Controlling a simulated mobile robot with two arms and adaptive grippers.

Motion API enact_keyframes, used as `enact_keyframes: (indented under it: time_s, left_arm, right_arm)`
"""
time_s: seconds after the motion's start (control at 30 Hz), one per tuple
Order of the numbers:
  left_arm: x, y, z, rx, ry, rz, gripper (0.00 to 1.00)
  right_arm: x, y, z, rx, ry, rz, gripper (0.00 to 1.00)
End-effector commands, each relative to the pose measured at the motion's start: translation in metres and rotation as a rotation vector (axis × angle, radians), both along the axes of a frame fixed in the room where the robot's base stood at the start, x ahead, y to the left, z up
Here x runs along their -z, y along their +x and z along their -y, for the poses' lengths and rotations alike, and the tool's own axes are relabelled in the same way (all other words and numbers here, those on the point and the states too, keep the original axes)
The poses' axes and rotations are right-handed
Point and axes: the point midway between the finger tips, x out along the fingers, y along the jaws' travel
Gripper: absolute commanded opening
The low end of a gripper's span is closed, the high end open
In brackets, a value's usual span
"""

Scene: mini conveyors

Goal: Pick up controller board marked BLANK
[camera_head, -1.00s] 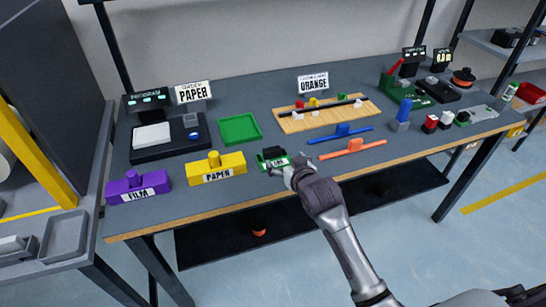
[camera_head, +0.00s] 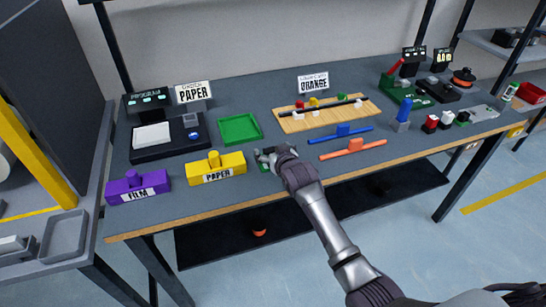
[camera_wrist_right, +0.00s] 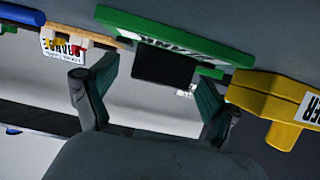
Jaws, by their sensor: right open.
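The controller board is a small green board with a black block on top. In the head view my right gripper (camera_head: 268,156) is over it and hides most of it; a bit of green shows below the fingers. In the right wrist view, which is upside down, the green board (camera_wrist_right: 122,20) and its black block (camera_wrist_right: 163,62) are close. A white label on it is only partly legible. The open fingers of my right gripper (camera_wrist_right: 158,82) are on either side of the black block, with gaps visible. My left gripper is not in view.
A yellow PAPER block (camera_head: 232,167) stands close left of the gripper, also in the wrist view (camera_wrist_right: 265,98). A purple FILM block (camera_head: 125,189) is further left. A green tray (camera_head: 240,129) lies behind. Orange (camera_head: 345,151) and blue (camera_head: 325,137) bars lie to the right.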

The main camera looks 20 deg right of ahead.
Motion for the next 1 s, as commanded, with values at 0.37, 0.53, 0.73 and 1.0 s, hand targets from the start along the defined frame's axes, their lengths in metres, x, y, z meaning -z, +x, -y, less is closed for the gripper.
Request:
enact_keyframes:
  time_s: [0.37, 0.53, 0.73, 1.0]
  left_arm:
    - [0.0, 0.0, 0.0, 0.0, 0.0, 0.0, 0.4]
    - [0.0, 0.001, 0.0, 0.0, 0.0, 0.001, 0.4]
    - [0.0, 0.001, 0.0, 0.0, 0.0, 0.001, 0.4]
    - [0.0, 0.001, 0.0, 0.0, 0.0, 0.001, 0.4]
  right_arm:
    - [0.0, 0.0, 0.0, 0.0, 0.0, -0.001, 0.33]
    - [0.0, 0.0, 0.0, 0.0, 0.0, 0.0, 0.2]
    - [-0.003, 0.0, 0.0, 0.0, 0.0, 0.001, 0.2]
    - [-0.033, 0.001, 0.0, 0.0, 0.001, 0.006, 0.2]
